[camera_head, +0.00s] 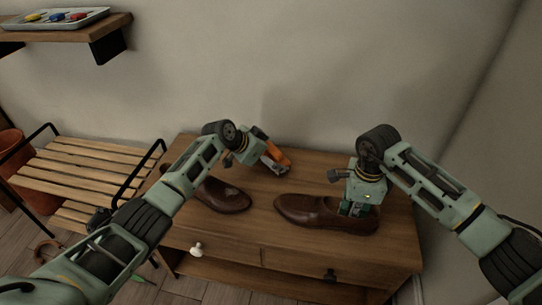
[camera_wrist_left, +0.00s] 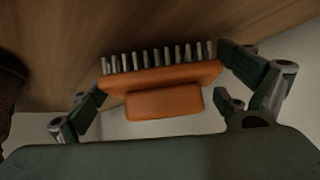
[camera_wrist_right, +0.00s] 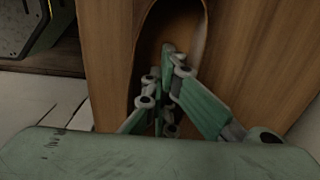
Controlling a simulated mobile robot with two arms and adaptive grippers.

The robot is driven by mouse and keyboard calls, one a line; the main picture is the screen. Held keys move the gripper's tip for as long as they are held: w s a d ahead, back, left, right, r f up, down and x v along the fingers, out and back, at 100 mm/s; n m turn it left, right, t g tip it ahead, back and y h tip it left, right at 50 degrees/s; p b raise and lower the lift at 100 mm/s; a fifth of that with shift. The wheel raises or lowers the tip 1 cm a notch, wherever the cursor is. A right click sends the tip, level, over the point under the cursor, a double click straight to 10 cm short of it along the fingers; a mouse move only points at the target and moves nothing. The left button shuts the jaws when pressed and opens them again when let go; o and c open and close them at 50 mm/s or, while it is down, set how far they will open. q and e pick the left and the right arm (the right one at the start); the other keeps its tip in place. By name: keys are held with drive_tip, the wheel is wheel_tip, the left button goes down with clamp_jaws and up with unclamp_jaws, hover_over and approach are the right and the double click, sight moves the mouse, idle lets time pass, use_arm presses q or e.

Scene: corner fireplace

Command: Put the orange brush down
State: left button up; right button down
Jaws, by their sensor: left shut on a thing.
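The orange brush (camera_head: 275,155) is between the fingers of my left gripper (camera_head: 258,160), over the back of the wooden cabinet top (camera_head: 265,180). In the left wrist view my fingers are closed on both ends of the brush (camera_wrist_left: 160,90); its pale bristles point to the wood surface. I cannot tell whether the bristles touch it. My right gripper (camera_head: 358,208) is low at the opening of the right brown shoe (camera_head: 310,208). In the right wrist view its fingers come close together over the dark shoe; whether they grip it is unclear.
A second brown shoe (camera_head: 225,197) lies to the left, partly behind my left arm. A slatted bench (camera_head: 80,165) stands left of the cabinet. A wall shelf (camera_head: 60,32) holds a tray (camera_head: 15,20) with small coloured items. Bare cabinet top shows between the brush and the right shoe.

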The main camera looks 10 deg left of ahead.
use_arm(q)
drive_tip(key=shift+f, duration=0.15)
drive_tip(key=o, duration=1.1)
drive_tip(key=shift+s+a+r, duration=0.2)
drive_tip(key=shift+a+r, duration=0.05)
drive_tip(key=shift+r, duration=0.2)
drive_tip(key=v, duration=1.1)
drive_tip(key=shift+s, duration=0.1)
